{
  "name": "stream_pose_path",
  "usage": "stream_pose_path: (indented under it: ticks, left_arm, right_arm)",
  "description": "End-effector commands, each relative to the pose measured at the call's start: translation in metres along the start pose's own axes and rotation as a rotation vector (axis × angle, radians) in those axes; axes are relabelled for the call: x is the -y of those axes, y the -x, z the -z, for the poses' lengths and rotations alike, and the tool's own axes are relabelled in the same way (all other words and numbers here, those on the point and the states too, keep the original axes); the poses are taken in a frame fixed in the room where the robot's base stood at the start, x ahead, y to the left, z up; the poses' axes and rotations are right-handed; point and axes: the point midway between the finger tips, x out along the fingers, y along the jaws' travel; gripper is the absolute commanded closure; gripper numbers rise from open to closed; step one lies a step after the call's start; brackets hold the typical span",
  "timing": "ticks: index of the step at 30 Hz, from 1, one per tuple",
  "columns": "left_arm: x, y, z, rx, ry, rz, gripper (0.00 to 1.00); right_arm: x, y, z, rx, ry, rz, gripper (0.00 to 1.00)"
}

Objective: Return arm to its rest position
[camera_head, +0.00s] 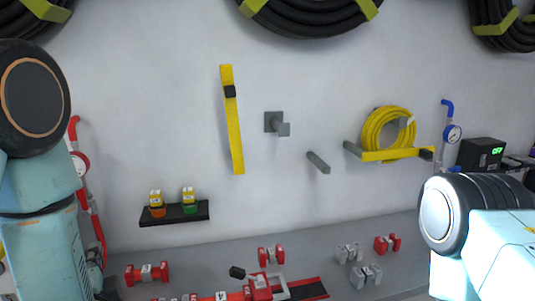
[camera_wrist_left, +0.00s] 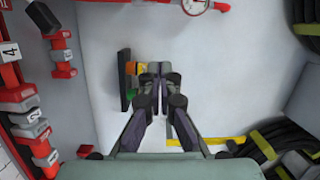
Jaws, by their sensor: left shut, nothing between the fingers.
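My left arm (camera_head: 45,245) rises at the left edge in the head view, its light-blue links and dark round joint near the wall. My left gripper (camera_wrist_left: 157,76) shows clearly in the left wrist view. Its two dark fingers meet at the tips and hold nothing. They point toward the white wall, beside a small dark shelf (camera_wrist_left: 125,78). My right arm (camera_head: 490,235) shows at the lower right in the head view, with a light-blue link and dark joint. My right gripper is out of view.
The shelf (camera_head: 175,214) holds orange and green blocks. Grey pegs (camera_head: 318,162) stick out. Red and grey couplings (camera_head: 147,273) stand on the grey counter (camera_head: 215,262). A red gauge pipe (camera_head: 90,195) stands beside my left arm.

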Motion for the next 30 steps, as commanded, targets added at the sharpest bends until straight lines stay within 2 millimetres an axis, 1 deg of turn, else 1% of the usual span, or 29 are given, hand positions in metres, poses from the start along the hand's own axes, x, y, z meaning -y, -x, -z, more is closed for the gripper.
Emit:
stream_pose_path:
  ticks: [5, 8, 10, 13, 17, 18, 20, 21, 23, 24, 26, 27, 29, 30]
  left_arm:
    - [-0.018, -0.001, 0.002, -0.001, 0.168, -0.087, 1.00]
    - [-0.033, 0.001, 0.005, 0.000, 0.275, -0.156, 1.00]
    - [-0.044, 0.004, 0.006, 0.006, 0.353, -0.210, 1.00]
    - [-0.071, 0.013, 0.009, 0.027, 0.490, -0.325, 1.00]
    - [-0.141, 0.043, 0.009, 0.116, 0.694, -0.552, 1.00]
    - [-0.166, 0.056, 0.007, 0.160, 0.750, -0.626, 1.00]
    - [-0.200, 0.078, 0.003, 0.235, 0.825, -0.731, 1.00]
    - [-0.223, 0.093, 0.000, 0.286, 0.861, -0.795, 1.00]
    - [-0.255, 0.117, -0.007, 0.373, 0.908, -0.886, 1.00]
    - [-0.275, 0.134, -0.011, 0.433, 0.931, -0.943, 1.00]
    - [-0.305, 0.161, -0.020, 0.526, 0.954, -1.021, 1.00]
    - [-0.323, 0.178, -0.026, 0.590, 0.965, -1.068, 1.00]
    - [-0.350, 0.206, -0.036, 0.683, 0.964, -1.136, 1.00]
    - [-0.366, 0.224, -0.043, 0.735, 0.955, -1.175, 1.00]
  right_arm:
    - [0.000, 0.000, 0.000, 0.000, 0.000, 0.000, 1.00]
    - [0.000, 0.000, 0.000, 0.000, 0.000, 0.000, 1.00]
    - [0.000, 0.000, 0.000, 0.000, 0.000, 0.000, 1.00]
    - [0.000, -0.003, 0.000, 0.000, 0.000, 0.000, 1.00]
    - [0.000, -0.019, 0.000, 0.000, 0.000, 0.000, 1.00]
    - [0.000, -0.025, 0.000, 0.000, 0.000, 0.000, 1.00]
    - [0.000, -0.035, 0.000, 0.000, 0.000, 0.000, 1.00]
    - [0.000, -0.043, 0.000, 0.000, 0.000, 0.000, 1.00]
    - [0.000, -0.053, 0.000, 0.000, 0.000, 0.000, 1.00]
    - [-0.001, -0.061, 0.000, 0.000, 0.000, 0.000, 1.00]
    - [-0.001, -0.072, 0.000, 0.000, 0.000, 0.000, 1.00]
    - [-0.001, -0.080, 0.000, 0.000, 0.000, 0.000, 1.00]
    - [-0.001, -0.093, 0.000, 0.000, 0.000, 0.000, 1.00]
    - [-0.001, -0.102, 0.000, 0.000, 0.000, 0.000, 1.00]
